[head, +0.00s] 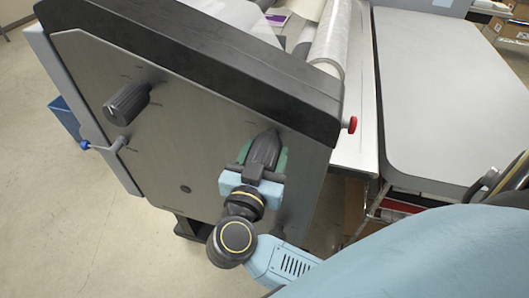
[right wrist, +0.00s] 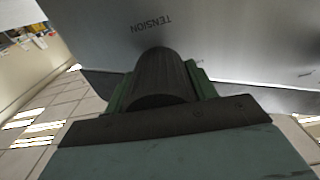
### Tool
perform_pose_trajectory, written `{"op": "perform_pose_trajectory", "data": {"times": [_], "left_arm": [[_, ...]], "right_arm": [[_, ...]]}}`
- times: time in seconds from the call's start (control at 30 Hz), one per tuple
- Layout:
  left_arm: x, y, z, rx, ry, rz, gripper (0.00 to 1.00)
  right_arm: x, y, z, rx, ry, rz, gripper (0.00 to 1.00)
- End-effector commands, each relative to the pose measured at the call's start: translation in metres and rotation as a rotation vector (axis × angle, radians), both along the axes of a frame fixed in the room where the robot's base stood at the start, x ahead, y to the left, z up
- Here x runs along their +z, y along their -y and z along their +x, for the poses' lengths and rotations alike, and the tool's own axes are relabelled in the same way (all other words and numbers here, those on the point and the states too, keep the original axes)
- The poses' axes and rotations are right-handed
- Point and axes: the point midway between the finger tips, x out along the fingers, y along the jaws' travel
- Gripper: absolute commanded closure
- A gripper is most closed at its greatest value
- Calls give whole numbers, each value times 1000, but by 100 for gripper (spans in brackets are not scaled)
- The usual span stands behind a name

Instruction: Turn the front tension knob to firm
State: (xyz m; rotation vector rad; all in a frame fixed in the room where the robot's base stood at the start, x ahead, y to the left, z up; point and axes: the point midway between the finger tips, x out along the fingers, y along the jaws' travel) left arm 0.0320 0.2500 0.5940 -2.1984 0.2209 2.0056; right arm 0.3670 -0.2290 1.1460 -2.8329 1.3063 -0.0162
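The tension knob (head: 264,149) is dark, ridged and tapered, on the right part of the grey machine side panel (head: 185,135). My right gripper (head: 263,160) has its green fingers on both sides of this knob and looks shut on it. In the right wrist view the knob (right wrist: 162,78) fills the gap between the green fingers, with the word TENSION printed on the panel beyond it. The setting marks are too small to read, so I cannot tell the knob's setting. My left gripper is not in view.
A second dark knob (head: 126,104) sits at the panel's left. A blue-tipped crank handle (head: 100,145) sticks out at the panel's left edge, and a red button (head: 352,125) at the right. A grey table (head: 440,100) stands at the right.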

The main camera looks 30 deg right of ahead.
Motion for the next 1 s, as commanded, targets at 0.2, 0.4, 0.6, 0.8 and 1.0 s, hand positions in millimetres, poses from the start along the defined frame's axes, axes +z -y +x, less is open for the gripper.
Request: {"op": "perform_pose_trajectory", "data": {"times": [0.2, 0.4, 0.6, 0.8, 1.0], "left_arm": [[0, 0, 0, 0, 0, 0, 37], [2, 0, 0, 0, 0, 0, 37], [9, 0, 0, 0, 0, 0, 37], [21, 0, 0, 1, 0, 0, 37], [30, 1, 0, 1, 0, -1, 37]], "right_arm": [[0, 0, 0, 0, -1, 1, 69], [0, 0, 0, 0, 10, 11, 69], [0, 0, -1, -1, 67, 62, 69], [1, -1, -1, -1, 179, 160, 69], [0, -1, -1, -2, 320, 283, 69]]}}
